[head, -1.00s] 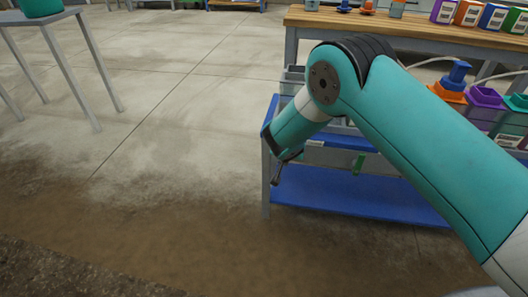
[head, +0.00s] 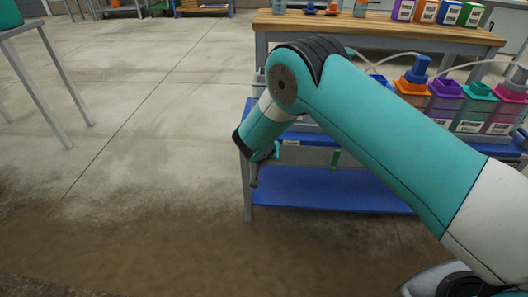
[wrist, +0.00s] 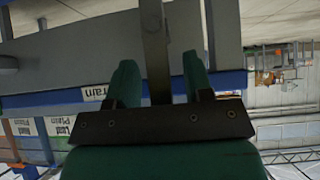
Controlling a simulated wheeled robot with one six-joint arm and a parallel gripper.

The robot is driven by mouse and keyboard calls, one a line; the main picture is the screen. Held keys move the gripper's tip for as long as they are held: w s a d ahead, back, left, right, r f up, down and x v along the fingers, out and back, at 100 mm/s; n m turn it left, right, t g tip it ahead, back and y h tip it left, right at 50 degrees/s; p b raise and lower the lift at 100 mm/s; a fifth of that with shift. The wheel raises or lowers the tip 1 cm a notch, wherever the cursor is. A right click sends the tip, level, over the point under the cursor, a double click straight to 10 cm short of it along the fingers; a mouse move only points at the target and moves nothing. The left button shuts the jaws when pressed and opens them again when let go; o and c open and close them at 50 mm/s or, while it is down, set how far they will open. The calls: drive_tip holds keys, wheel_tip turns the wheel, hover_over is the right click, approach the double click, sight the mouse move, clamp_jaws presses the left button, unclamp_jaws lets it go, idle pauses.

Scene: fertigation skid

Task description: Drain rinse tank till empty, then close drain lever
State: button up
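A small white label (head: 290,142) sits on the blue-edged rack by my arm, and a "Drain" label (wrist: 95,92) shows in the wrist view.
The lower blue shelf (head: 330,188) is empty. Coloured-lid containers (head: 447,100) with hoses stand at right. A wooden-topped bench (head: 380,30) with bottles stands behind. A grey-legged table (head: 60,90) is at left. The floor between is open, with a wet-looking brown patch in front.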

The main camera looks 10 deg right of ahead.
drive_tip(key=shift+r, duration=0.1)
drive_tip(key=p+v, duration=0.3)
drive_tip(key=v, duration=1.4)
drive_tip(key=shift+s+p, duration=0.15)
drive_tip(key=shift+p, duration=0.25)
drive_tip(key=shift+r, duration=0.15)
drive_tip(key=s+d+r+n+g+y, duration=0.2)
drive_tip(key=s+r+g, duration=0.1)
drive_tip(key=s+r, duration=0.35)
drive_tip(key=s+d+r+n+g+y, duration=0.1)
drive_tip(key=s+d+r+g+y, duration=0.1)
drive_tip(key=s+r, duration=0.4)
drive_tip(key=s+d+r+n+g+y, duration=0.1)
drive_tip(key=s+r+n+g, duration=0.1)
drive_tip(key=s+r+n, duration=0.45)
drive_tip(key=s+d+r+n+g+y, duration=0.15)
drive_tip(key=s+r, duration=0.25)
drive_tip(key=s, duration=0.6)
wheel_tip(320, 180, up, 25)
drive_tip(key=m+p, duration=0.1)
drive_tip(key=p, duration=2.4)
drive_tip(key=shift+w+a, duration=0.2)
drive_tip(key=shift+a, duration=0.15)
